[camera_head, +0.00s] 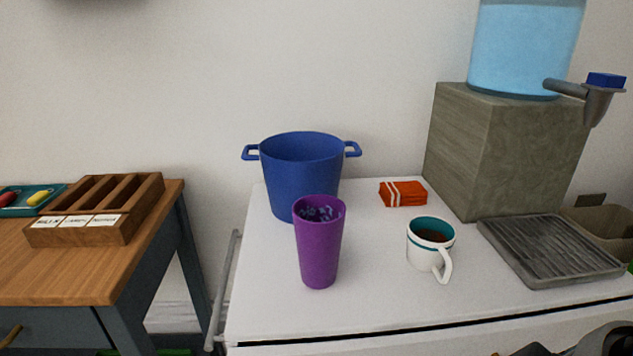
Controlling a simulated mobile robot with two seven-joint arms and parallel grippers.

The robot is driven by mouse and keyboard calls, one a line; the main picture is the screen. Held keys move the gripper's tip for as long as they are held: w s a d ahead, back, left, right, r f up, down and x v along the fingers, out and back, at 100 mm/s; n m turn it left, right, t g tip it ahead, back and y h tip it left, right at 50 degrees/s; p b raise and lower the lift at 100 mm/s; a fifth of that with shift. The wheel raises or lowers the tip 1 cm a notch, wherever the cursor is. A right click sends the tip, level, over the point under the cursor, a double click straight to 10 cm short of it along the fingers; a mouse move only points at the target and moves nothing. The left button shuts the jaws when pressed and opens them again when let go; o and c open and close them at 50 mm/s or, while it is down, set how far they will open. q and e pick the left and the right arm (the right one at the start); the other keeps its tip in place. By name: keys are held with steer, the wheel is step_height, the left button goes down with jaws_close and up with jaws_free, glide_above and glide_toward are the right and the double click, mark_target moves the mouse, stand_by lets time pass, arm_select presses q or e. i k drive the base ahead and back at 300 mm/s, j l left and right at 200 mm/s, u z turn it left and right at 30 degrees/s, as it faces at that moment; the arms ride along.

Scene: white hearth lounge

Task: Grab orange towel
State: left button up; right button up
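The orange towel (403,194) is a small folded bundle with white stripes. It lies on the white cabinet top (375,311), toward the back, right of the blue pot and behind the white mug. Nothing covers it in the head view. Dark and grey parts at the bottom right edge may be my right arm, but no fingertips show there. My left gripper is not in view.
A blue pot (300,173), purple cup (318,250) and white mug (430,248) with dark liquid stand on the cabinet top. At right are a ridged grey tray (551,250) and a water dispenser (507,150) on a block. A wooden table (65,265) stands left, past a gap.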

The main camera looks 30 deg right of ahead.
mark_target(397, 193)
steer(key=z, duration=1.35)
